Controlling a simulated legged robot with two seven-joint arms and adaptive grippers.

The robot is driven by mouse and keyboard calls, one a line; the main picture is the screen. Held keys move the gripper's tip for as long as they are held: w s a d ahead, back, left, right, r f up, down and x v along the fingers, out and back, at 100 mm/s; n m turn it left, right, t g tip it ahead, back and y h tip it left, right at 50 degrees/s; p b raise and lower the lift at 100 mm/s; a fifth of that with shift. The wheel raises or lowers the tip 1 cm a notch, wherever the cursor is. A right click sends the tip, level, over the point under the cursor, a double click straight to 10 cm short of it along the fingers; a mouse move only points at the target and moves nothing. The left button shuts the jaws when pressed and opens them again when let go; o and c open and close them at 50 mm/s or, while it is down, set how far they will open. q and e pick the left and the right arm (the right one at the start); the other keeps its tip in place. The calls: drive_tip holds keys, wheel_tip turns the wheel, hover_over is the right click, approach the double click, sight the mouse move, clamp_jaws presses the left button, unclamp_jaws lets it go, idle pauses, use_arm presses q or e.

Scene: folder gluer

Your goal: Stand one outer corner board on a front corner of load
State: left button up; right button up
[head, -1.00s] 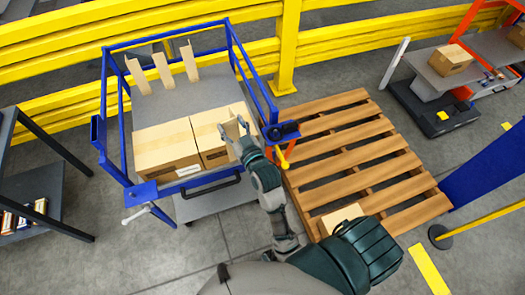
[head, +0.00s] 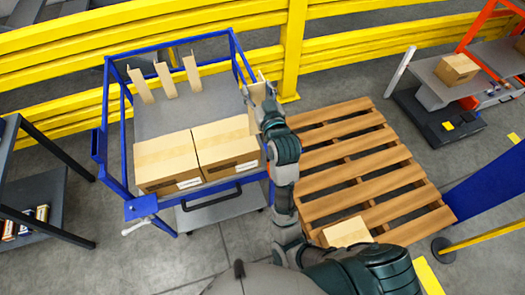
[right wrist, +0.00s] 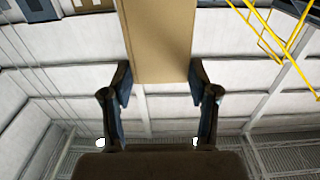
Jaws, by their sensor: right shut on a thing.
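My right gripper (head: 262,98) is shut on a tan corner board (head: 258,88), just beyond the right side of the two cartons. The right wrist view shows the board (right wrist: 157,40) between the fingertips (right wrist: 160,85). In the head view the gripper partly hides it. Three more corner boards stand at the back of the blue cart: left (head: 141,86), middle (head: 166,80) and right (head: 192,74). A left carton (head: 166,156) and a right carton (head: 225,142) sit side by side on the cart's front half. My left gripper is not in view.
The blue-framed cart (head: 230,75) has a bare grey deck behind the cartons. A wooden pallet (head: 365,165) lies to the right, with a small carton (head: 346,232) at its near edge. A yellow barrier (head: 295,50) runs behind. A dark shelf (head: 45,185) stands at left.

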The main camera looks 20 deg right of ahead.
drive_tip(key=b, duration=0.1)
hover_over(257, 131)
drive_tip(key=s, duration=0.2)
wheel_tip(257, 131, down, 8)
drive_tip(key=f+b, duration=0.1)
drive_tip(key=f, duration=0.5)
drive_tip(key=f+b, duration=0.1)
drive_tip(key=f, duration=0.5)
drive_tip(key=shift+w+f, duration=0.2)
drive_tip(key=shift+f, duration=0.2)
use_arm(q)
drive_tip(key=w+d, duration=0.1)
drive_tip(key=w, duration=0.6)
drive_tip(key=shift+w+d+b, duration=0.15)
drive_tip(key=shift+b, duration=0.15)
use_arm(e)
drive_tip(key=f, duration=0.4)
drive_tip(key=shift+a+f, duration=0.25)
drive_tip(key=shift+f, duration=0.1)
drive_tip(key=shift+d+f, duration=0.1)
